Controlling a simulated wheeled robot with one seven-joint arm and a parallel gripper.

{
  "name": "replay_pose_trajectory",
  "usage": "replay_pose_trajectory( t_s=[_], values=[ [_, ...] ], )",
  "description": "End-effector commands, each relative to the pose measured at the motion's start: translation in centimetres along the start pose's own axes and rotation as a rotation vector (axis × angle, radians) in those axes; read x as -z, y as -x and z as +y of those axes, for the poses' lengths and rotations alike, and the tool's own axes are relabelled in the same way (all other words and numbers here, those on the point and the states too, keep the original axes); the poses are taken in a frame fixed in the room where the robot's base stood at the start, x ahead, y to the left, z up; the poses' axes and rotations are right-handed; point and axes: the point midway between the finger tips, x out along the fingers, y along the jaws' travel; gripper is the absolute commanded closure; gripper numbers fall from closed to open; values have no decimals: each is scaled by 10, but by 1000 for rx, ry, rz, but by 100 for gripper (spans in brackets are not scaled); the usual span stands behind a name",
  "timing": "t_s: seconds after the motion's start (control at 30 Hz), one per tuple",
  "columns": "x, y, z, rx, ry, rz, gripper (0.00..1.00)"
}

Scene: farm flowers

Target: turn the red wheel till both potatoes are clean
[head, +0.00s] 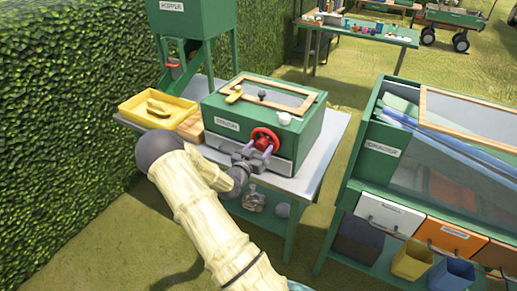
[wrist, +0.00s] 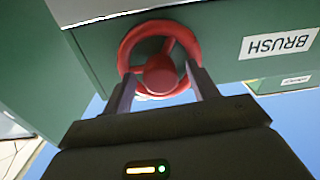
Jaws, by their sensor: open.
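A red wheel (head: 264,140) is on the front face of a green box (head: 222,108) with a wood-framed window in its top. My gripper (head: 252,154) is at the wheel, with its fingers spread. In the wrist view the red wheel (wrist: 160,75) shows close up, with a ring, spokes and a round hub. My gripper's two fingers (wrist: 160,88) stand on either side of the hub, over the ring's lower part. Whether they touch the wheel I cannot tell. I cannot make out either potato; the box's inside is too small and glossy to read.
A yellow tray (head: 131,112) and the green hopper (head: 182,20) stand left of the box on the grey table (head: 327,140). A green cabinet (head: 360,165) with drawers and bins is at the right. A hedge (head: 60,110) borders the left. Grass lies between table and cabinet.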

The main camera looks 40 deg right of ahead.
Motion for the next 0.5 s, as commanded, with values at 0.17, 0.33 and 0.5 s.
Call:
replay_pose_trajectory(
  t_s=[0.17,0.33,0.5],
  values=[
    [0,0,0,0,0,0,66],
    [0,0,0,1,-1,1,86],
    [0,2,-3,5,-8,2,86]
  ],
)
